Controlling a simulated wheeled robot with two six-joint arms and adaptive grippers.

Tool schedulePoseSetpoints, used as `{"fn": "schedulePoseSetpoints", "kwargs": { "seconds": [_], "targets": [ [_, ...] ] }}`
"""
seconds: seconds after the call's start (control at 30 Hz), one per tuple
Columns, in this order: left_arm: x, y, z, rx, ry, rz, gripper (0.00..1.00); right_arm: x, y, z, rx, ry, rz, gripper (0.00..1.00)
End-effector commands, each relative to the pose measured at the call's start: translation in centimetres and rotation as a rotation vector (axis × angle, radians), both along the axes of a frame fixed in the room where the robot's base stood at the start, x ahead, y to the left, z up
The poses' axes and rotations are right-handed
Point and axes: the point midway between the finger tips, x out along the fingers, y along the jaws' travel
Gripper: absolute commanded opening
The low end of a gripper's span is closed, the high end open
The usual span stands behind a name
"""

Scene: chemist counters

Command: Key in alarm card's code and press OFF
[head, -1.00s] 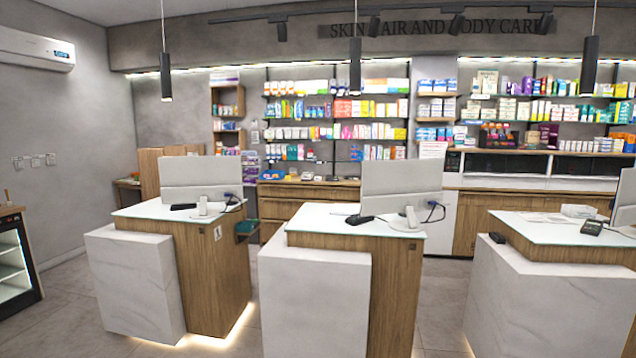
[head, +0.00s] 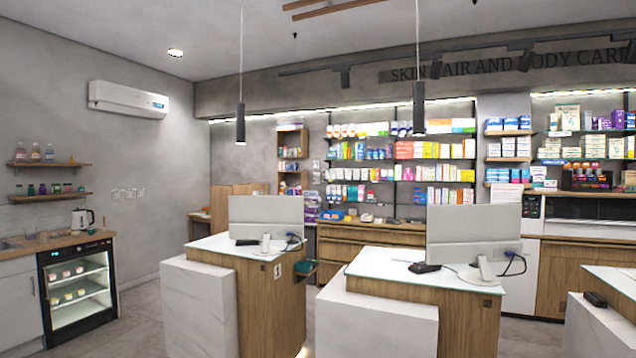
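No alarm card and no alarm keypad can be made out in the head view. Small pale plates (head: 128,194) are fixed on the left grey wall, too small to tell what they are. A dark card terminal (head: 424,267) lies on the middle counter (head: 376,312) beside a monitor (head: 474,236). Neither of my grippers is in view.
Counters with white fronts stand ahead, the left one (head: 200,300) nearest the left wall. A small glass-door fridge (head: 78,290) and a worktop with a kettle (head: 82,221) are at the left. Open floor (head: 138,318) lies between the fridge and the left counter.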

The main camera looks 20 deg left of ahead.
Motion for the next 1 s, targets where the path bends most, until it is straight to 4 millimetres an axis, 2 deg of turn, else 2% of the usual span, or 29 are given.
{"fn": "schedulePoseSetpoints", "kwargs": {
  "seconds": [0.3, 0.6, 1.0],
  "targets": [
    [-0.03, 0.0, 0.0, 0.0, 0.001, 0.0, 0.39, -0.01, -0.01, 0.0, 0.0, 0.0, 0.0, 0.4],
    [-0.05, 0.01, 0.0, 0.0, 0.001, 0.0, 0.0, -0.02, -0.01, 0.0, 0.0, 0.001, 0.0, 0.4],
    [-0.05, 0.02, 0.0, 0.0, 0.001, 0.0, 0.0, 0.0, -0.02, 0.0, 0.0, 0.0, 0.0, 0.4]
  ]
}}
